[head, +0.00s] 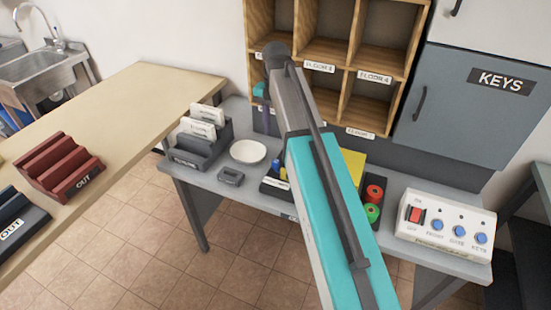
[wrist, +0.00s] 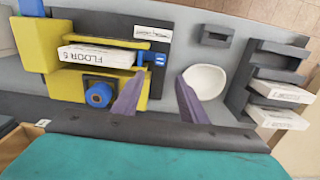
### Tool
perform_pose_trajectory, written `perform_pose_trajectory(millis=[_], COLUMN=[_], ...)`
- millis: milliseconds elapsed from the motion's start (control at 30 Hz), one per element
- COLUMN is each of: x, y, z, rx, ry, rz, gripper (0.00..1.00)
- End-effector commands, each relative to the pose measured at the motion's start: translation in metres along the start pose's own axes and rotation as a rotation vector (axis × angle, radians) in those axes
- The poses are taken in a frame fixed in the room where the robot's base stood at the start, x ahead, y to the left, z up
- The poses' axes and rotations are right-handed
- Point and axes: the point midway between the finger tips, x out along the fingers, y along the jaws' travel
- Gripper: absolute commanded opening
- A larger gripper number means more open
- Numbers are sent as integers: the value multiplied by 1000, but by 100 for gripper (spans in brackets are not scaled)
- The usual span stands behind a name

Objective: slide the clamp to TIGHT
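In the wrist view a yellow device (wrist: 70,85) stands on the grey table, with a white packet marked FLOOR 5 (wrist: 95,56) lying in it. A blue sliding piece (wrist: 150,58), which looks like the clamp, sticks out at its right side beside a small label (wrist: 152,34) too blurred to read. A round blue knob (wrist: 98,94) is on its front. My gripper (wrist: 160,80) is open and empty, its purple fingers apart just in front of the blue piece.
A white bowl (head: 248,151) and a dark letter rack (head: 202,148) are left on the table. Wooden pigeonholes (head: 330,50) and a KEYS cabinet (head: 470,100) stand behind.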

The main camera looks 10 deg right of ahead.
Motion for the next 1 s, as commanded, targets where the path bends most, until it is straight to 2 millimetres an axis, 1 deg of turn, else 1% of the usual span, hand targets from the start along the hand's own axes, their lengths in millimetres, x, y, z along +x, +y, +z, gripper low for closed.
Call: perform_pose_trajectory(millis=[267, 1000], x=[22, 103], y=[0, -1], z=[1, 2], rx=[-2, -4], ry=[-1, -1], rz=[1, 1], gripper=[39, 39])
